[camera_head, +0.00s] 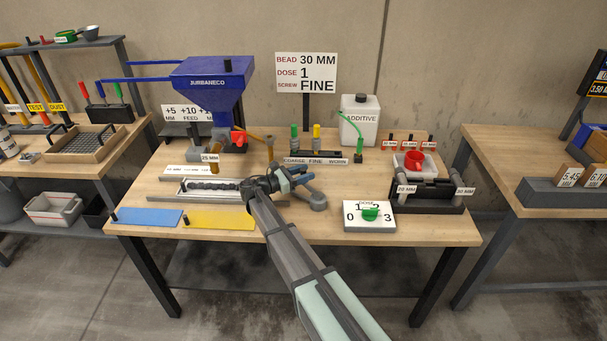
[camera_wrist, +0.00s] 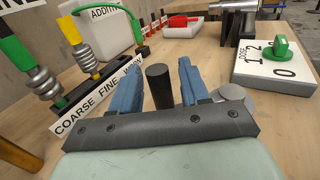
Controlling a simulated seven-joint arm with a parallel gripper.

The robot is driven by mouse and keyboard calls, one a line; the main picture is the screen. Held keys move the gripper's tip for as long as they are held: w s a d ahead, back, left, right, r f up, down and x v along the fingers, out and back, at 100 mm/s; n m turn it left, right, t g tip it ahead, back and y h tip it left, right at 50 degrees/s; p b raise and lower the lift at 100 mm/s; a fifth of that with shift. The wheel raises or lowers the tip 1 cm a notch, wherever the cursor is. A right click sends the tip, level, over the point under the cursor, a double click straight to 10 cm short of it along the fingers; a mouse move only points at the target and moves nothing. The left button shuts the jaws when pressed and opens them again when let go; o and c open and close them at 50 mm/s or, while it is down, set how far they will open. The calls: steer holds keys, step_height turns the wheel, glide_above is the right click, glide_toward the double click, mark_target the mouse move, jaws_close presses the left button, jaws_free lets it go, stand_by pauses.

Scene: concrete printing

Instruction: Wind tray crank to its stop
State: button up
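The crank's upright black handle (camera_wrist: 160,87) stands between the two blue fingers of my gripper (camera_wrist: 158,85) in the wrist view. A narrow gap shows on each side of it, so the gripper looks open around it. In the head view my gripper (camera_head: 293,178) is over the table's middle, and it hides most of the crank. The crank's grey round hub (camera_head: 318,201) shows just right of the fingers; it also appears in the wrist view (camera_wrist: 236,94). The metal tray (camera_head: 190,196) lies to the left, with a dark ribbed piece in it.
A rack of augers labelled COARSE, FINE and WORN (camera_head: 316,160) stands behind my gripper. The dose dial (camera_head: 369,214) is at the front right, near the crank. The blue hopper machine (camera_head: 212,88) stands at the back left, and a white additive jug (camera_head: 359,121) behind the rack.

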jaws_close()
stand_by(0.3)
steer(key=shift+w+d, duration=0.15)
steer(key=shift+d, duration=0.1)
